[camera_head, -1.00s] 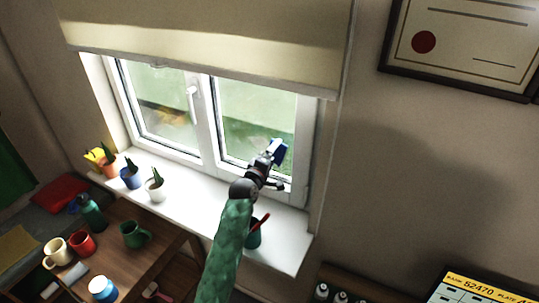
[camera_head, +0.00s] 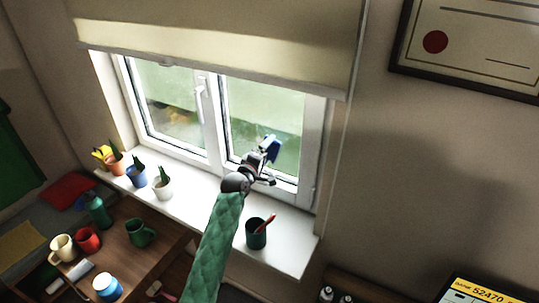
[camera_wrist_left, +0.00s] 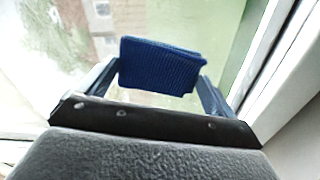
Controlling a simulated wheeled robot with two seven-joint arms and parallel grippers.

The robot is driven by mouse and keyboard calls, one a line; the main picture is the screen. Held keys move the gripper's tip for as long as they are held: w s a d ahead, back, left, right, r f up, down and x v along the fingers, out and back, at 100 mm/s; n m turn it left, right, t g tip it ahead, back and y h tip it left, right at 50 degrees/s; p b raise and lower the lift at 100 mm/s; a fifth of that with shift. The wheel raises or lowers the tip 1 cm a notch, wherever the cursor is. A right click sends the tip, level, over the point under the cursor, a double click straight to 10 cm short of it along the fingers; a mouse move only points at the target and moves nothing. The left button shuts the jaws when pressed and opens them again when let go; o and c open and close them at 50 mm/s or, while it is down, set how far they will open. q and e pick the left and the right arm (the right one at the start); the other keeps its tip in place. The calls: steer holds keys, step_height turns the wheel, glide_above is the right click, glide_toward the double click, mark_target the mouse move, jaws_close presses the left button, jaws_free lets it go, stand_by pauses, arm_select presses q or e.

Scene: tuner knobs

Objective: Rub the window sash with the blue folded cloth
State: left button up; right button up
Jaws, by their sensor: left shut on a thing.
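The blue folded cloth (camera_head: 270,149) is held in my left gripper (camera_head: 266,160), in front of the right-hand pane of the window sash (camera_head: 213,125). In the left wrist view the cloth (camera_wrist_left: 160,64) sits between the two fingers of the gripper (camera_wrist_left: 160,82), with the glass behind it. The gripper is shut on the cloth. The pane shows smudgy marks in the wrist view. I cannot tell whether the cloth touches the glass. My right gripper is not in view.
On the white sill (camera_head: 285,250) stand a dark green cup (camera_head: 256,236) with a red item and several small potted plants, such as a white pot (camera_head: 162,188). A cream blind (camera_head: 220,40) hangs above. A wooden table (camera_head: 170,245) with mugs is at lower left.

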mark_target(275, 148)
arm_select(q)
steer(key=shift+w+a+b, duration=0.35)
steer(key=shift+w+a, duration=0.3)
steer(key=shift+a, duration=0.3)
steer(key=shift+w+a+b, duration=0.3)
steer(key=shift+w+a, duration=0.4)
steer(key=shift+a, duration=0.3)
steer(key=shift+w+a+b, duration=0.35)
steer(key=shift+w+a, duration=0.3)
steer(key=shift+a, duration=0.3)
steer(key=shift+a+r+p, duration=0.1)
steer(key=shift+r+p, duration=0.9)
steer(key=shift+r, duration=0.15)
steer(key=shift+s+d+r+p, duration=0.1)
steer(key=shift+s+d+p, duration=0.4)
steer(key=shift+d, duration=0.3)
steer(key=s+d+p, duration=0.2)
steer(key=d, duration=0.1)
steer(key=s+d+p, duration=0.1)
steer(key=d, duration=0.1)
steer(key=shift+s+d, duration=0.15)
steer(key=shift+s, duration=0.15)
steer(key=shift+s+d+p, duration=0.4)
steer(key=shift+s+d, duration=0.1)
steer(key=shift+d, duration=0.25)
steer(key=shift+s+d, duration=0.2)
steer(key=shift+d, duration=0.1)
steer(key=shift+s+d, duration=0.35)
steer(key=shift+d, duration=0.25)
